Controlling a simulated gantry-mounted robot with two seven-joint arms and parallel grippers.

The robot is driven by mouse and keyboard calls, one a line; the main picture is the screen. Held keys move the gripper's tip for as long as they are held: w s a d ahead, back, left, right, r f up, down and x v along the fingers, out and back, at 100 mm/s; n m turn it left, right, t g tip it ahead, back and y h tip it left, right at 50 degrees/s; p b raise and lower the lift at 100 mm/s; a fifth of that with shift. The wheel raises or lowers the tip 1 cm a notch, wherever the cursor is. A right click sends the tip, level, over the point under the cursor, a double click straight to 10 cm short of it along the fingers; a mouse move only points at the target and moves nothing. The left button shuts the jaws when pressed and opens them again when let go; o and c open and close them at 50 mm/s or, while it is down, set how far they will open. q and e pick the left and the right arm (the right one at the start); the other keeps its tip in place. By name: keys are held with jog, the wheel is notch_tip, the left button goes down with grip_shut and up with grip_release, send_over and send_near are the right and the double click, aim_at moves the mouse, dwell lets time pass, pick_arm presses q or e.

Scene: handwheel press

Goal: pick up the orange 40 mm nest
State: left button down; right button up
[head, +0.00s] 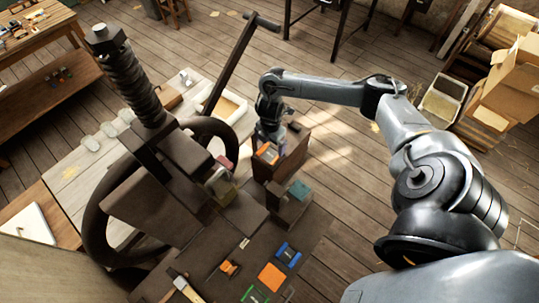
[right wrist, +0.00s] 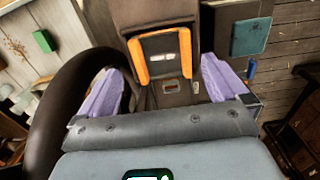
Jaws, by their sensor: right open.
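An orange nest (head: 267,153), with a dark middle, sits on top of a dark brown block (head: 283,158) to the right of the press wheel. In the right wrist view the orange nest (right wrist: 160,55) shows as two orange side pieces around a dark centre, ahead of the fingers. My right gripper (right wrist: 160,72) is open, its two purple fingers spread to either side of the nest's near end, with nothing visible gripped. In the head view my right gripper (head: 270,137) is over the block and partly hidden. My left gripper is not in view.
The handwheel (head: 105,225) and the tall threaded screw (head: 130,75) stand left of the nest. A teal-topped block (head: 299,190) is close in front. An orange plate (head: 272,277) and a blue piece (head: 288,254) lie on the near dark table.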

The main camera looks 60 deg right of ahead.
aim_at(271, 153)
jog(key=shift+s+a+f+p, duration=0.1)
jog(key=shift+f+p, duration=0.2)
jog(key=shift+f, duration=1.8)
jog(key=c, duration=1.1)
jog(key=shift+r, duration=0.1)
jog(key=shift+c, duration=0.7)
jog(key=shift+r, duration=0.15)
